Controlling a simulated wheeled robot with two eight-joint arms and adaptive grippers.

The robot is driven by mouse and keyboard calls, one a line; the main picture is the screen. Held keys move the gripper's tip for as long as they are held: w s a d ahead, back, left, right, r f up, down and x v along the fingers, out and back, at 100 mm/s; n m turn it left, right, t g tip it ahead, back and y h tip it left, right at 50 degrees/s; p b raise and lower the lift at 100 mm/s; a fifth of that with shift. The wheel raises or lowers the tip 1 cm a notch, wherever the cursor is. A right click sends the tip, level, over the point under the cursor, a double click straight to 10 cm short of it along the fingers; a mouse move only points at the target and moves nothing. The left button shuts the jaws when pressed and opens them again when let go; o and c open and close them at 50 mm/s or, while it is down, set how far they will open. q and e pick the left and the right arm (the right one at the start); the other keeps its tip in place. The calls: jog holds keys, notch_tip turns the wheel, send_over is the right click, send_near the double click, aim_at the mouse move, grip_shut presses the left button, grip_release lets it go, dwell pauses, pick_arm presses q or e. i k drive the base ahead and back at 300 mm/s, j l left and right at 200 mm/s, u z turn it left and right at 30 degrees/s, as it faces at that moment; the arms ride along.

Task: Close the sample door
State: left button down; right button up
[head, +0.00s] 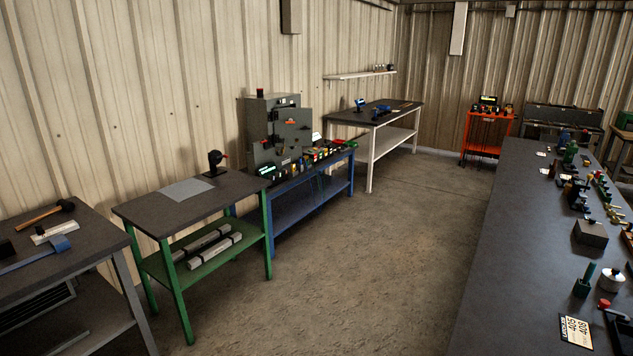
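A grey enclosure (257,118) stands at the back of the blue bench by the left wall, some way off. A grey panel (293,127) with a small reddish mark sticks out at its right front. It looks like a door standing open, but it is too small to be sure that it is the sample door. A lower dark panel (262,155) also shows at its front. Neither of my grippers is in view.
The blue bench (309,190) carries several small coloured parts. A green-legged bench (187,205) and a grey bench (60,240) stand nearer on the left. A long dark bench (500,270) with many fittings runs along the right. The concrete floor (380,260) between them is clear.

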aim_at(302, 117)
jog(key=i+u, duration=0.15)
jog(key=i, duration=2.7)
jog(key=i+z, duration=0.15)
jog(key=i, duration=0.4)
jog(key=i+j+z, duration=0.15)
jog(key=i, duration=0.35)
jog(key=i+j+z, duration=0.15)
jog(key=i, duration=0.4)
jog(key=i+j+z, duration=0.15)
jog(key=i+j, duration=0.15)
jog(key=i, duration=0.2)
jog(key=i+j+z, duration=0.4)
jog(key=i, duration=0.15)
